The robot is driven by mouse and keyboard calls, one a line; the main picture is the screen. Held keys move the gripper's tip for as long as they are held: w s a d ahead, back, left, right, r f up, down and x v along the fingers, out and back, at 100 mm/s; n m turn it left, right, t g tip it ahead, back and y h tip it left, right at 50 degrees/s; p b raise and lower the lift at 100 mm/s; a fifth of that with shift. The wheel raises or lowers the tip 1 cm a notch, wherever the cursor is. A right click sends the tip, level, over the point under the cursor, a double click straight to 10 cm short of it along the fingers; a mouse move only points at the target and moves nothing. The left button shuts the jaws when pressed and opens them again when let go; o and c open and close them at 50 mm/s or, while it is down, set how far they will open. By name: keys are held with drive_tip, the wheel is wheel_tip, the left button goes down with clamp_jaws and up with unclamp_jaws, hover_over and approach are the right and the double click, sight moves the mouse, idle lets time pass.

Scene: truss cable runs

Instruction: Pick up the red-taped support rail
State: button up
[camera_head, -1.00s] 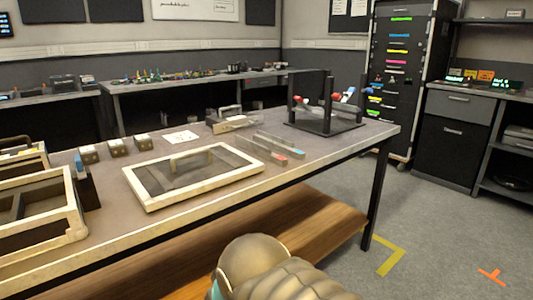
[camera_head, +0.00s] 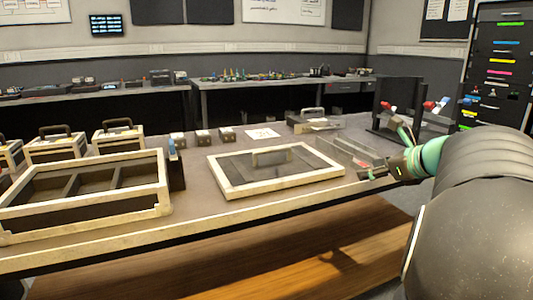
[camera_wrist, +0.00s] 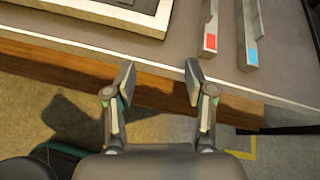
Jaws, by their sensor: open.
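The red-taped support rail (camera_wrist: 211,28) is a thin grey rail with red tape at its near end, lying on the table in the wrist view. A matching rail with blue tape (camera_wrist: 251,45) lies beside it on the right. My gripper (camera_wrist: 158,82) is open and empty in the wrist view, over the table's front edge, short of the red tape and to its left. In the head view my gripper (camera_head: 372,174) is at the table's right front, close to the rails, and partly covers them. The red tape (camera_head: 360,163) shows just beyond it.
A framed lid with a handle (camera_head: 228,187) lies left of the rails. An open compartment case (camera_head: 84,231) stands further left. A black stand (camera_head: 376,100) with red and blue parts is behind the rails. Small blocks and a white card (camera_head: 262,134) lie at the back.

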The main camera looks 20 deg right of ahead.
drive_tip(key=d+r+m+t+h, duration=0.1)
drive_tip(key=d+m, duration=0.3)
drive_tip(key=d, duration=0.3)
approach(361, 164)
drive_tip(key=x, duration=0.4)
drive_tip(key=shift+w+d+r, duration=0.1)
drive_tip(key=shift+w+d, duration=0.05)
drive_tip(key=shift+w, duration=0.2)
drive_tip(key=x, duration=0.4)
drive_tip(key=shift+w+f+b, duration=0.1)
drive_tip(key=shift+f+b, duration=0.2)
drive_tip(key=shift+b, duration=0.05)
drive_tip(key=shift+w+f, duration=0.1)
drive_tip(key=shift+w, duration=0.3)
clamp_jaws()
